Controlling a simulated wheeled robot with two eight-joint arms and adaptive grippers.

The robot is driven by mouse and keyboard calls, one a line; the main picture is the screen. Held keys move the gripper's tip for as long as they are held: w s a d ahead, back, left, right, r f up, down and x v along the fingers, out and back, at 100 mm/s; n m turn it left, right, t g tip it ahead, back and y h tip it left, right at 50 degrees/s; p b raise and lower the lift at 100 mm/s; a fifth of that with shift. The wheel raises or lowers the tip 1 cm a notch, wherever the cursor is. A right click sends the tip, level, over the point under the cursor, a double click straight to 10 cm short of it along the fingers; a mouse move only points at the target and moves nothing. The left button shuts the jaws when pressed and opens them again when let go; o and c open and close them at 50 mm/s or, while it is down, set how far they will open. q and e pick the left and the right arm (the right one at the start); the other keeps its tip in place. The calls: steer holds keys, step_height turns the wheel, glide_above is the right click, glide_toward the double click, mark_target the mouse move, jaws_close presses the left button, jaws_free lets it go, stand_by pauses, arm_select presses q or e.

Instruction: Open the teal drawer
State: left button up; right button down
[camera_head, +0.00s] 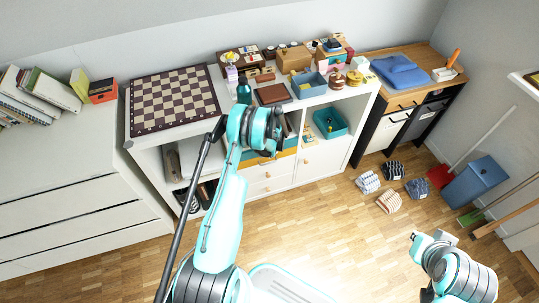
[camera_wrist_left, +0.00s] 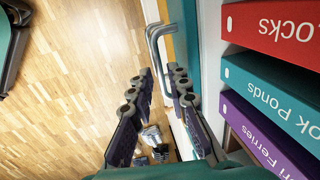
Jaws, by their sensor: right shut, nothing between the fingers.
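In the left wrist view a teal drawer front (camera_wrist_left: 178,32) shows nearly edge-on at the top. A grey bar handle (camera_wrist_left: 156,42) stands out from its left side. My left gripper (camera_wrist_left: 161,74) is open, its two fingertips just below the handle in the picture; I cannot tell whether they touch it. In the head view my left arm reaches to the white shelf unit (camera_head: 271,185) and hides its gripper and most of the drawer. My right gripper (camera_head: 419,243) is shut and empty over the floor at lower right, away from the unit.
A chessboard (camera_head: 172,98) and several boxes lie on the unit's top. Folded cloths (camera_head: 389,202) and a blue bin (camera_head: 475,182) are on the floor. Wooden floor (camera_head: 330,217) before the unit is clear.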

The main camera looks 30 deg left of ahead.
arm_select(q)
steer(key=shift+f, duration=0.35)
jaws_close()
